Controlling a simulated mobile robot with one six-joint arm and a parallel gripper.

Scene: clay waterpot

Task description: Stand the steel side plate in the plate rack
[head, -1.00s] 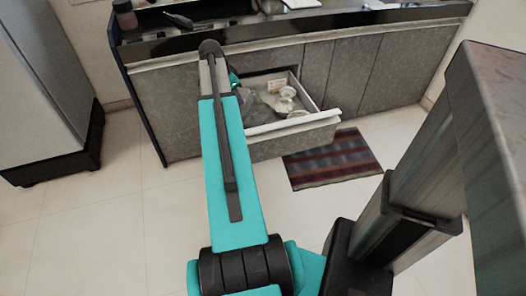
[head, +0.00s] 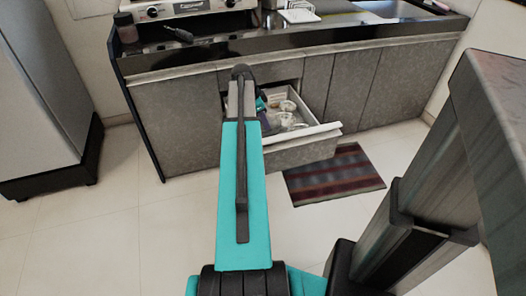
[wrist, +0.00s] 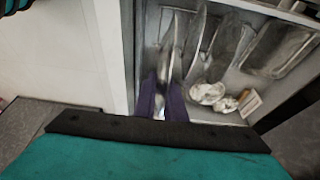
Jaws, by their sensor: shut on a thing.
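My gripper (wrist: 163,98) shows in the wrist view as two dark purple fingers. They are shut on a thin, shiny grey thing seen nearly edge-on, which looks like the steel side plate (wrist: 168,58). It is over the left part of the open drawer (wrist: 238,82). I cannot tell whether it touches the drawer's floor. Several grey, see-through upright shapes (wrist: 206,38) stand to its right; they may be plates or parts of the plate rack. In the head view my arm hides most of the gripper and the plate.
White cups or bowls (wrist: 208,93) and a small box (wrist: 249,102) lie in the drawer. The drawer front (head: 300,136) juts out over a striped mat (head: 333,175). The counter (head: 230,48) above holds a stove (head: 190,8), a white item (head: 299,14) and a sink (head: 390,10).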

